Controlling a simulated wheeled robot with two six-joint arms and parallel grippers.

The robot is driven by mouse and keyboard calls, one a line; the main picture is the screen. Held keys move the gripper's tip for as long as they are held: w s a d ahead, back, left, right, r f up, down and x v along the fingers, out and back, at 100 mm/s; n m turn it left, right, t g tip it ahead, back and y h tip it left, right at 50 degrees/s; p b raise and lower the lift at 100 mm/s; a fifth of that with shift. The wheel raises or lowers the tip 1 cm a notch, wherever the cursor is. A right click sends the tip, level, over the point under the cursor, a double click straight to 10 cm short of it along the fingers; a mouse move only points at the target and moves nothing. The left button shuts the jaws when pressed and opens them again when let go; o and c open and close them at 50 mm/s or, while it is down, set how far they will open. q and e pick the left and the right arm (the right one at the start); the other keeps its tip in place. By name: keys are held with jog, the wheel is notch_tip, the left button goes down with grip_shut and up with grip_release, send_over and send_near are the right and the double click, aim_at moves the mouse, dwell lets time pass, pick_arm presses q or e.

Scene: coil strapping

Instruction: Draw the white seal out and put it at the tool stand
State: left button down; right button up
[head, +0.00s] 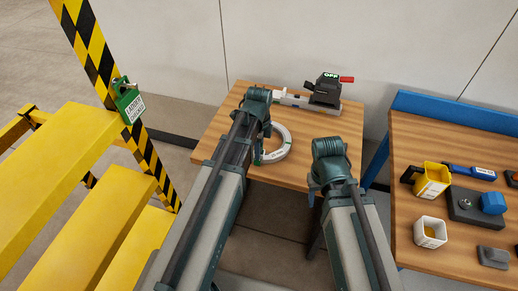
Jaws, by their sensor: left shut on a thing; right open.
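My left gripper (258,154) shows only as a dark sliver past its own arm, at the left edge of a pale ring-shaped coil (283,150). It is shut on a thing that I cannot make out. My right gripper is hidden behind its own arm, which ends in front of the small table. I cannot pick out the white seal with certainty. A black tool with a red handle and an "OFF" label (326,88) stands at the back of the small wooden table (215,132); I cannot tell whether this is the tool stand.
On the right table (410,225) are a yellow bin (432,182), a white bin (430,235), a blue-handled tool (470,171) and a grey block with a blue part (480,205). Yellow steps (70,160) with a green tag (130,103) stand at the left.

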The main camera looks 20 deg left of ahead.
pick_arm(q)
jog(key=shift+r+p, duration=0.6)
jog(key=shift+r, duration=0.05)
dwell(0.3)
jog(key=c, duration=1.2)
grip_release()
grip_shut()
notch_tip(320, 180, up, 9)
jog(key=p, duration=0.9)
